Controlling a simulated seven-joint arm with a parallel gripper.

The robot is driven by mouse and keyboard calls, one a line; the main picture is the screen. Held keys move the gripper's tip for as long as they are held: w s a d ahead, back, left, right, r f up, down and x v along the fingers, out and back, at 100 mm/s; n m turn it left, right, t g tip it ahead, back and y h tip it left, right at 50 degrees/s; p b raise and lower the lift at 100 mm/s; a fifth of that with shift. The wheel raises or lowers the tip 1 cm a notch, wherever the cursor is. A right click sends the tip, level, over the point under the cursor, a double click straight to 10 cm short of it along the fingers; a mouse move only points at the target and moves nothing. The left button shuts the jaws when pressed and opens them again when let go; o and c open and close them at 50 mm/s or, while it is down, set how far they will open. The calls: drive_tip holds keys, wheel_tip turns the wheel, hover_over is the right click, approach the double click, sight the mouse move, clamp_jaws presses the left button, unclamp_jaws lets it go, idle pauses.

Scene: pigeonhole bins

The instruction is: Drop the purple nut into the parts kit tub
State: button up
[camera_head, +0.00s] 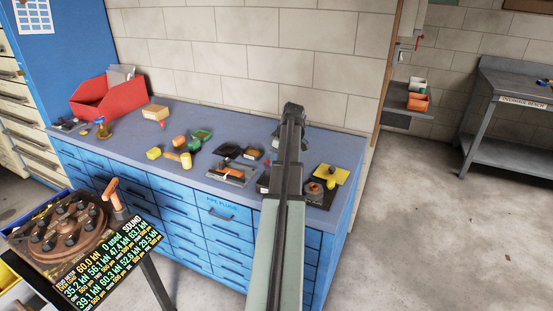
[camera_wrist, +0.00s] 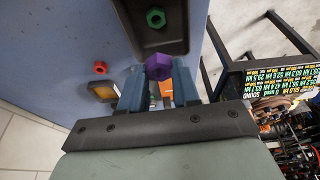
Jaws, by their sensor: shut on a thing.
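The purple nut (camera_wrist: 158,66) is held between the two blue fingertips of my gripper (camera_wrist: 158,88) in the wrist view. My gripper is shut on it, above the bench top. A dark, walled tub (camera_wrist: 180,42) with a green nut (camera_wrist: 156,18) in it lies just beyond the fingertips; I cannot tell whether it is the parts kit tub. A red nut (camera_wrist: 100,68) lies on the bench top to the left. In the head view my arm hides the fingertips and the purple nut.
The blue bench (camera_head: 235,214) carries a red bin (camera_head: 110,100) at its left and several small parts mid-bench. A dark tray (camera_head: 226,177) with an orange piece stands left of my arm. A yellow piece (camera_head: 330,174) lies right of it. A display (camera_head: 110,255) stands in front, left.

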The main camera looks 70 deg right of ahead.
drive_tip(key=shift+f, duration=0.15)
drive_tip(key=shift+f, duration=3.05)
drive_tip(key=o, duration=1.1)
drive_tip(key=shift+r, duration=0.2)
drive_tip(key=shift+r, duration=1.35)
drive_tip(key=shift+r, duration=0.1)
